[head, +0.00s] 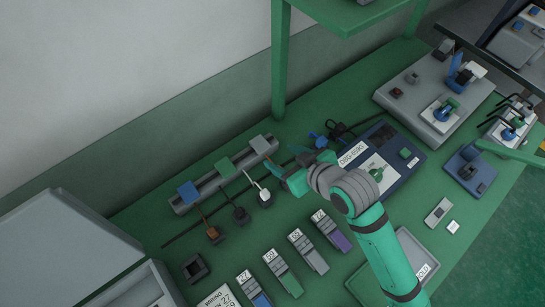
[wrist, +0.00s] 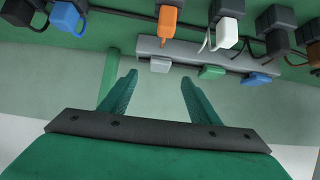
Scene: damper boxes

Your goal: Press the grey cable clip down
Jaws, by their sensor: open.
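The grey cable clip (head: 260,143) is at the right end of a grey rail on the green bench, in line with a green clip (head: 224,168) and a blue clip (head: 187,191). In the head view it looks like a flat flap standing proud of the rail. My gripper (head: 287,166) is just right of the grey clip, apart from it. In the wrist view the open, empty fingers (wrist: 158,80) point toward the grey clip (wrist: 160,65), which shows between and beyond the tips. The cable under it is partly hidden.
Black, orange and white plugs with cables lie in front of the rail, the white plug (head: 265,196) nearest my gripper. A blue plug (head: 320,140) and a dark blue panel box (head: 400,165) are to the right. A green shelf post (head: 280,65) stands behind.

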